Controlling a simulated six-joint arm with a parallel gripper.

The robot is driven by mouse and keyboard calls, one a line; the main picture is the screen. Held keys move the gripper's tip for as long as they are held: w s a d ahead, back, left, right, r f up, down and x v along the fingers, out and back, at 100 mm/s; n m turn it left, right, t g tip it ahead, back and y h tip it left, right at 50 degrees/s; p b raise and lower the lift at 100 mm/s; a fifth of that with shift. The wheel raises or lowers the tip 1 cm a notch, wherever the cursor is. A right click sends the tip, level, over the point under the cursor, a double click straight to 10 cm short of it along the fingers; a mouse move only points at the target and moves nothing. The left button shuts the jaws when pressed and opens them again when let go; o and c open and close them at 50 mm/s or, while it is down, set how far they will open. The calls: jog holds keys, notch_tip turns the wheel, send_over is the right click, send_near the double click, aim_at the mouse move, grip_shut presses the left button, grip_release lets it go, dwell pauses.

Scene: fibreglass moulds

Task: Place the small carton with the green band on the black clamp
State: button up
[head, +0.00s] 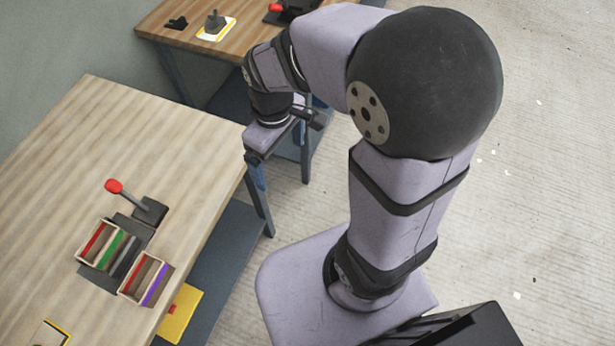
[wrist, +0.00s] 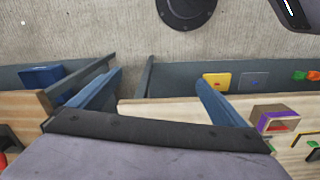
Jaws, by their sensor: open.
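The small carton with the green band (head: 108,246) stands on the near table in the head view, open at the top, on or against a dark plate. A similar carton with a purple band (head: 152,284) stands to its lower right. A small black object on the far table (head: 176,23) looks like the black clamp; its details are too small to tell. My gripper (head: 278,158) is over the gap between the two tables, away from both. In the wrist view its blue fingers (wrist: 160,78) are spread with nothing between them.
A red-knobbed lever on a black base (head: 150,210) stands just behind the cartons. A grey piece on a yellow-edged card (head: 215,24) and a red-handled tool (head: 278,8) are on the far table. The near table's (head: 75,150) back half is clear.

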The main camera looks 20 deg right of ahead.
jog(key=s+d+f+m, duration=0.2)
jog(key=s+d+m, duration=0.2)
jog(key=s+m, duration=0.2)
jog(key=shift+s+d+f+m, duration=0.15)
jog(key=shift+s+d+m, duration=0.05)
jog(key=shift+m, duration=0.2)
